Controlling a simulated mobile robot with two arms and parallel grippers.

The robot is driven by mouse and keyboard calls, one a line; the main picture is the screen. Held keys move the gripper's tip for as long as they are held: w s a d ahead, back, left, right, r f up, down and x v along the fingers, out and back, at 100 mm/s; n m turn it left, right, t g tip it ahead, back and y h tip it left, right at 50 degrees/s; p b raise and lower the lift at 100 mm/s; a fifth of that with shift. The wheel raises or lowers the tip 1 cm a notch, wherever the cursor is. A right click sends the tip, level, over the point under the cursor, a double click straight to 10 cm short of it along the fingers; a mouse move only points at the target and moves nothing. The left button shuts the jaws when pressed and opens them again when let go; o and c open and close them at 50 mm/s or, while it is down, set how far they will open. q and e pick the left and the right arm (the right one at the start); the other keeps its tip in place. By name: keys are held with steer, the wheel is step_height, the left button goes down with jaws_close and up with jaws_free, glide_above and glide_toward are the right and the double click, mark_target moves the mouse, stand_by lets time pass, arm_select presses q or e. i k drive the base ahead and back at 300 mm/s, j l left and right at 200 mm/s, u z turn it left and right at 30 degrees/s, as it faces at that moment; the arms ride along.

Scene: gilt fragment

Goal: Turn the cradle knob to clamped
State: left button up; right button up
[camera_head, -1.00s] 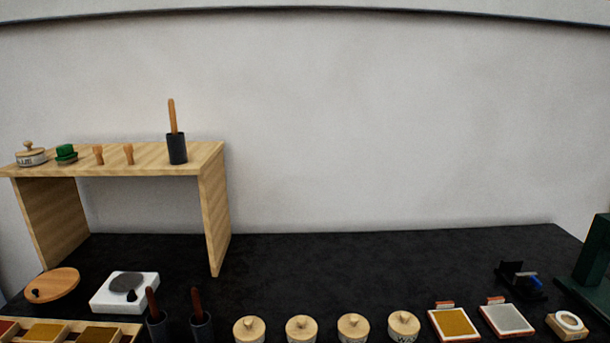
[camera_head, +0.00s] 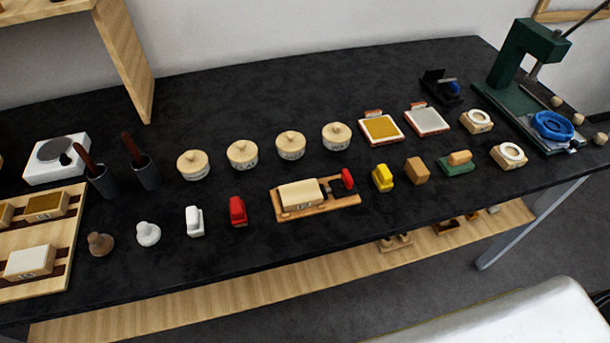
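A wooden cradle (camera_head: 329,204) lies near the front edge of the black table, about mid-picture. A pale block (camera_head: 302,194) with small dark lettering lies on its left part. A red knob (camera_head: 347,179) stands at its right end, beside a dark part of the cradle. The knob's setting is too small to read. Neither of my grippers is in view, and nothing touches the cradle or knob.
Lidded round pots (camera_head: 242,155) stand in a row behind the cradle. A red block (camera_head: 237,211) is to its left, a yellow block (camera_head: 382,177) to its right. A green press (camera_head: 524,56) stands at the far right. The table's back middle (camera_head: 270,95) is clear.

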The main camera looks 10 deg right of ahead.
mark_target(347, 182)
steer(key=j+z, duration=0.15)
steer(key=z, duration=0.25)
steer(key=j+z, duration=0.1)
steer(key=z, duration=0.35)
steer(key=k+j+z, duration=0.1)
steer(key=z, duration=0.3)
steer(key=k+z, duration=0.1)
steer(key=z, duration=0.3)
steer(key=k+j, duration=0.3)
